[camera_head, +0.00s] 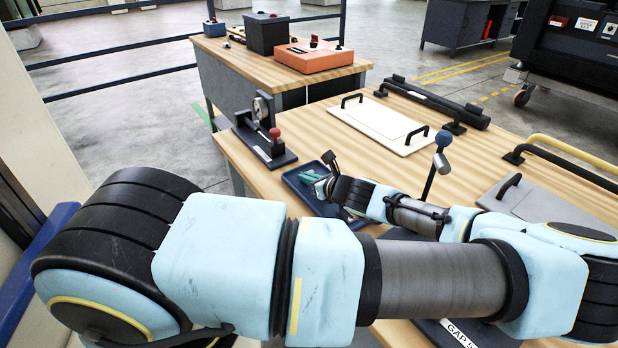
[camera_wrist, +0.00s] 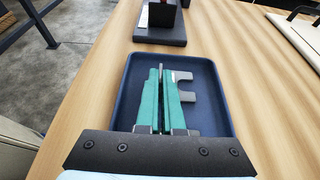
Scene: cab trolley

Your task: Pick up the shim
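A grey slotted shim (camera_wrist: 187,97) lies in a shallow dark blue tray (camera_wrist: 218,120); its prongs show to the right of my fingers in the wrist view. My gripper (camera_wrist: 161,85) reaches over the tray with its two teal fingers close together. A thin grey strip shows in the narrow gap between them. I cannot tell whether it is part of the shim or whether the fingers press on it. The rest of the shim is hidden by the fingers. In the head view my gripper (camera_head: 319,183) is at the tray (camera_head: 296,184), and the shim cannot be made out.
A dark fixture with a dial gauge and red knob (camera_head: 266,133) stands just behind the tray. A blue-knobbed lever (camera_head: 440,155) rises close to my arm. A white plate with black handles (camera_head: 385,124) lies farther back. A second bench holds an orange box (camera_head: 313,57).

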